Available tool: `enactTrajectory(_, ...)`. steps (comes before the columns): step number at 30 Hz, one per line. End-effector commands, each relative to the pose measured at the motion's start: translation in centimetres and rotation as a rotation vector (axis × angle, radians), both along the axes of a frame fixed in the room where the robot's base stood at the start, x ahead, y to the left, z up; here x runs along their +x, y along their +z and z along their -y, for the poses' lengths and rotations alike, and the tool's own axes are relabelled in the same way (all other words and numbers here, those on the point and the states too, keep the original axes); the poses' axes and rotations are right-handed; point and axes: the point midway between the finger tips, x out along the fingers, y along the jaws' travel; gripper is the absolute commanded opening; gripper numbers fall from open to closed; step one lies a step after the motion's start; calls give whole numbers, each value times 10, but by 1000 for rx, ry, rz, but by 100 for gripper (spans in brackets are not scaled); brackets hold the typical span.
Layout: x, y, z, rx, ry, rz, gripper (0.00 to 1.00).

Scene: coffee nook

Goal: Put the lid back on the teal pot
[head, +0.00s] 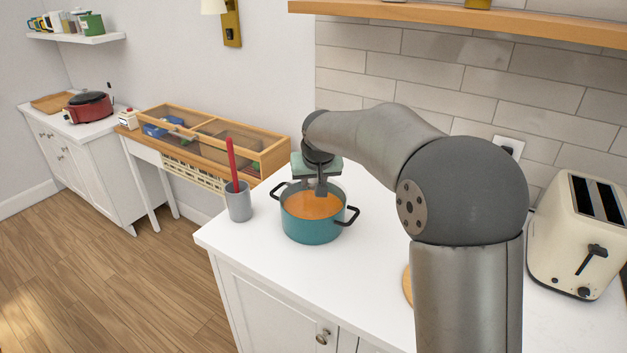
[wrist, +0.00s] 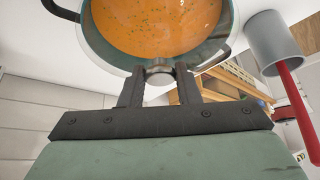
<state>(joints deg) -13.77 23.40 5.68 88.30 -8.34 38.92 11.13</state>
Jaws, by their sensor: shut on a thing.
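The teal pot (head: 311,228) stands on the white counter, with two dark side handles and orange soup showing inside. In the wrist view the pot's soup (wrist: 158,22) fills the top of the picture. My gripper (head: 321,190) is over the back part of the pot, pointing down. In the wrist view its two dark fingers (wrist: 159,84) are shut on the grey knob of the lid (wrist: 158,69). The lid looks like clear glass and its outline is faint. I cannot tell whether its rim touches the pot.
A grey cup (head: 239,203) holding a red utensil (head: 232,160) stands just left of the pot. A cream toaster (head: 580,235) is at the right. A round wooden piece (head: 407,286) is partly hidden behind my arm. The counter's front left is clear.

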Motion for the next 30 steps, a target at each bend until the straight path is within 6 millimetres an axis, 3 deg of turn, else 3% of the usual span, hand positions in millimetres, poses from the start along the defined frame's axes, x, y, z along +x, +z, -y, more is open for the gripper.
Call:
enactTrajectory(14,0,0,0,0,0,1,3)
enactTrajectory(15,0,0,0,0,0,1,40)
enactTrajectory(17,0,0,0,0,0,1,55)
enactTrajectory(23,0,0,0,0,0,1,55)
enactTrajectory(25,0,-1,0,0,0,-1,74)
enactTrajectory(30,0,-1,0,0,0,0,77)
